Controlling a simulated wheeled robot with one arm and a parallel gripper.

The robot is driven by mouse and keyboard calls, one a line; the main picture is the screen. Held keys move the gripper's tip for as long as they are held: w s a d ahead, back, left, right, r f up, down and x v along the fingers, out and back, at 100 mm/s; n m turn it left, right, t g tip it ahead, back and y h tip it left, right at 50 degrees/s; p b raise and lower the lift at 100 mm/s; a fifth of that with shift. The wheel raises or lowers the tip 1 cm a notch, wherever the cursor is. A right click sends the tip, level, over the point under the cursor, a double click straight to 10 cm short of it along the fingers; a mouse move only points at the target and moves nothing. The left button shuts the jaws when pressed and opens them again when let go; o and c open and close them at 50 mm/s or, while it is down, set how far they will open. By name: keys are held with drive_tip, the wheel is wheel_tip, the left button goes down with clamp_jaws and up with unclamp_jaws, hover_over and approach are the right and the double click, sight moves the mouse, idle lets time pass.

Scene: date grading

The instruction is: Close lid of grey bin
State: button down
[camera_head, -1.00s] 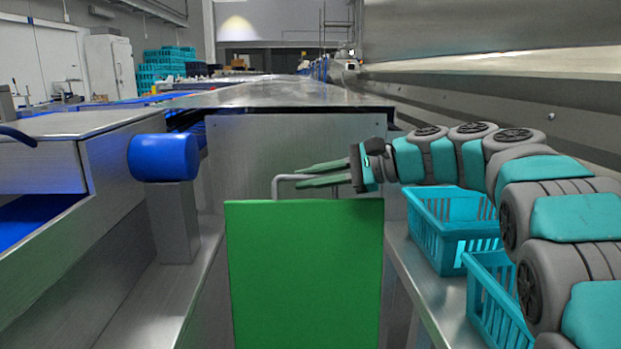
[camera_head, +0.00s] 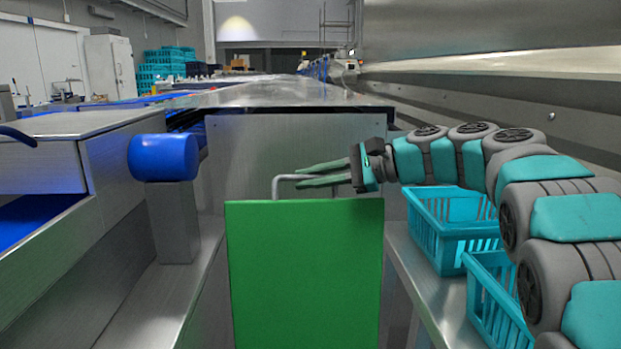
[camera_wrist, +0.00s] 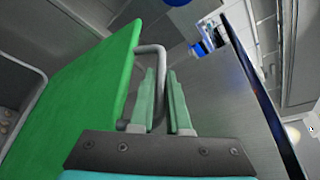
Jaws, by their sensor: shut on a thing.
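A flat green panel (camera_head: 305,270), which looks like the bin's lid, stands upright in the middle of the head view. It also fills the left of the wrist view (camera_wrist: 85,95). A bent grey metal handle (camera_head: 277,187) shows at its top edge; it also shows in the wrist view (camera_wrist: 152,48). My gripper (camera_head: 323,174) reaches in from the right just above the panel's top edge. Its green fingers are shut on the handle, which passes between them in the wrist view (camera_wrist: 163,100). I cannot make out the grey bin's body; the panel hides what lies behind it.
Two turquoise baskets (camera_head: 452,238) stand on a metal shelf at the right, under my arm. A long steel table (camera_head: 280,93) lies behind the panel. A blue roller (camera_head: 163,157) on a metal post stands at the left, beside a steel machine (camera_head: 110,165).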

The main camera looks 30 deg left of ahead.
drive_tip(key=shift+s, duration=0.1)
drive_tip(key=s+d+f+n+b, duration=0.1)
drive_tip(key=s+d+b, duration=0.4)
drive_tip(key=s, duration=0.5)
drive_tip(key=s+d+f+n+y+b, duration=0.1)
drive_tip(key=s+d+f+n+b, duration=0.1)
drive_tip(key=s+d+b, duration=0.4)
drive_tip(key=shift+s+d+n+t+y+b, duration=0.3)
drive_tip(key=shift+s+d+t, duration=0.15)
drive_tip(key=shift+s, duration=2.35)
drive_tip(key=c, duration=0.9)
unclamp_jaws()
drive_tip(key=shift+w+d+r, duration=0.15)
drive_tip(key=shift+d, duration=1.15)
drive_tip(key=shift+w+d+r, duration=0.2)
drive_tip(key=shift+d, duration=1.05)
drive_tip(key=shift+w+d+r, duration=0.15)
drive_tip(key=shift+d, duration=1.15)
